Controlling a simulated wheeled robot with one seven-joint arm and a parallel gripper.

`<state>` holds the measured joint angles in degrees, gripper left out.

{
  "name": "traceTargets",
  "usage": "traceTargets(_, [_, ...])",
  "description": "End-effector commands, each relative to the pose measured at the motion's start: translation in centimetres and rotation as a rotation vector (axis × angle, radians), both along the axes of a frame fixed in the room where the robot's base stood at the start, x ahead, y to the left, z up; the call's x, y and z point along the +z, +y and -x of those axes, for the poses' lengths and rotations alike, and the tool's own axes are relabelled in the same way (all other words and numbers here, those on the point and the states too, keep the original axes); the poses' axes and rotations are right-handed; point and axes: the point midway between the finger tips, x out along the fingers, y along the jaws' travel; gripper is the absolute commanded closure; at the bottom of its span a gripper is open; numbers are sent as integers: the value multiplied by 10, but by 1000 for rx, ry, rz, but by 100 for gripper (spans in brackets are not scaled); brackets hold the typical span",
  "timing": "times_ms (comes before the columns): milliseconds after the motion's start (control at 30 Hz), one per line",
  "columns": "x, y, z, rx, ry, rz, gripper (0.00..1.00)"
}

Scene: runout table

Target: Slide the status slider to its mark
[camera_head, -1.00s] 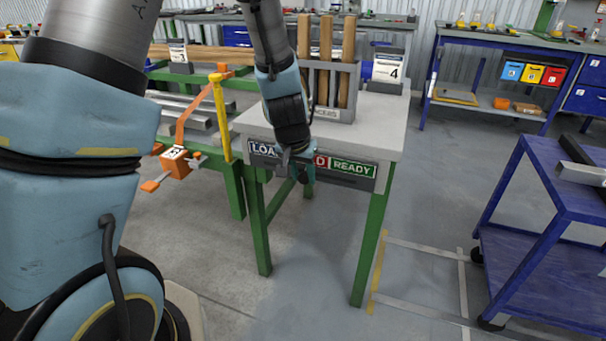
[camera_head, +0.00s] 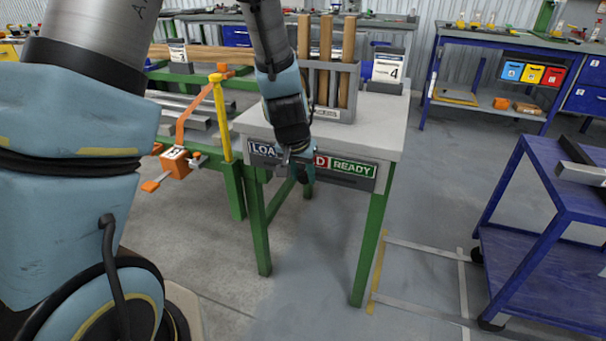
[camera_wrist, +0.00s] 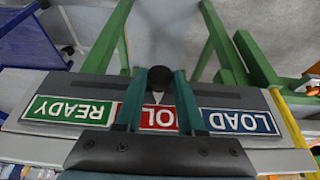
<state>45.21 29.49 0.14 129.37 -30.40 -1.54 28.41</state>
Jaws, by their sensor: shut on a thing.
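The status board (camera_head: 352,182) is a grey plate on the front edge of the runout table, with blue LOAD, red HOLD and green READY fields. It appears upside down in the wrist view, with READY (camera_wrist: 68,109) left, HOLD (camera_wrist: 158,118) in the middle and LOAD (camera_wrist: 238,121) right. The slider's dark round knob (camera_wrist: 160,76) lies between the teal fingers of my gripper (camera_wrist: 158,88), level with HOLD. My gripper (camera_head: 300,168) is shut on it and hides most of HOLD in the head view. I cannot make out a separate mark.
A yellow post (camera_head: 221,120) and orange fitting (camera_head: 174,160) stand left. A blue cart (camera_head: 545,220) stands right, with free floor between.

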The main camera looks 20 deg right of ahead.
Motion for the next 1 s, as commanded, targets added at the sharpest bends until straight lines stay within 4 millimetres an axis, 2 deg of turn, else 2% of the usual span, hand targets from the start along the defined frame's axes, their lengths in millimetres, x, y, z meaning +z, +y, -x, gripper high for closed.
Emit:
traceTargets(300, [2, -5, 5, -2, 1, -1, 100])
traceTargets(733, [5, -68, 64, -6, 1, -2, 100])
traceTargets(1000, [1, -84, 78, -1, 0, 1, 100])
